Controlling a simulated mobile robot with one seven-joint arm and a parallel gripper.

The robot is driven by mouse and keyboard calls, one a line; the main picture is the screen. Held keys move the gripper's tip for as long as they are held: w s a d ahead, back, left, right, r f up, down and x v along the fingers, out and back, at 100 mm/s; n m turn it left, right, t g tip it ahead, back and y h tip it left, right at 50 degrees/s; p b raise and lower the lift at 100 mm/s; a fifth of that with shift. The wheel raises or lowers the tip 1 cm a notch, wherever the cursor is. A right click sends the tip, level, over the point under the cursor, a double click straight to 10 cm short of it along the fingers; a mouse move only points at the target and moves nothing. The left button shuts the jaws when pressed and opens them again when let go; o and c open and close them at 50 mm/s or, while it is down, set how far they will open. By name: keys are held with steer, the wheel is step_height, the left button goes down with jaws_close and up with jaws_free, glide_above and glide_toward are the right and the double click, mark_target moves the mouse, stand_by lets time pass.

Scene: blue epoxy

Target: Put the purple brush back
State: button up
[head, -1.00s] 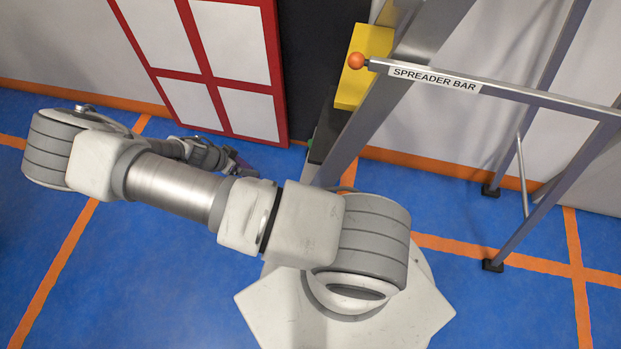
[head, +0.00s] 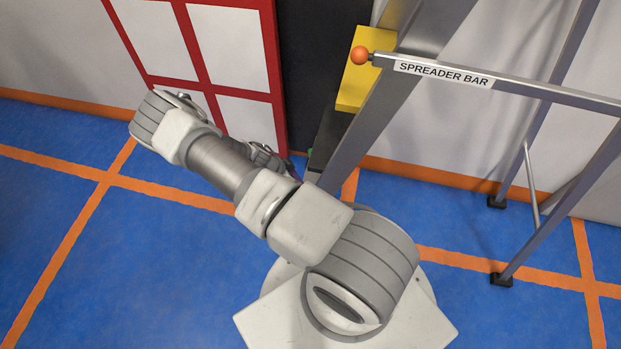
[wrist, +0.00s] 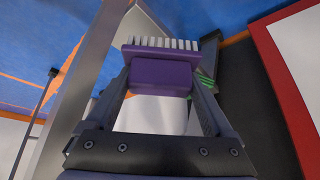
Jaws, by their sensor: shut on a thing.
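The purple brush (wrist: 160,75) has a purple block body and a row of white bristles. In the wrist view it sits between the two dark fingers of my gripper (wrist: 161,88), which is shut on it. The bristles point away from my wrist. In the head view my gripper is small and mostly hidden behind my arm, near the foot of the dark panel (head: 315,70). Only a trace of purple shows there. I cannot make out a holder for the brush.
A red-framed white-panelled board (head: 195,40) stands left of the dark panel. Blue floor (head: 120,240) at left is clear.

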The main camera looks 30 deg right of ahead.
steer(key=d, duration=0.5)
steer(key=shift+s+d+b, duration=0.15)
steer(key=shift+b, duration=0.2)
steer(key=shift+d+f+b, duration=0.1)
steer(key=shift+f+b, duration=0.8)
steer(key=shift+f, duration=0.85)
steer(key=shift+f, duration=0.1)
steer(key=o, duration=1)
steer(key=shift+o, duration=0.2)
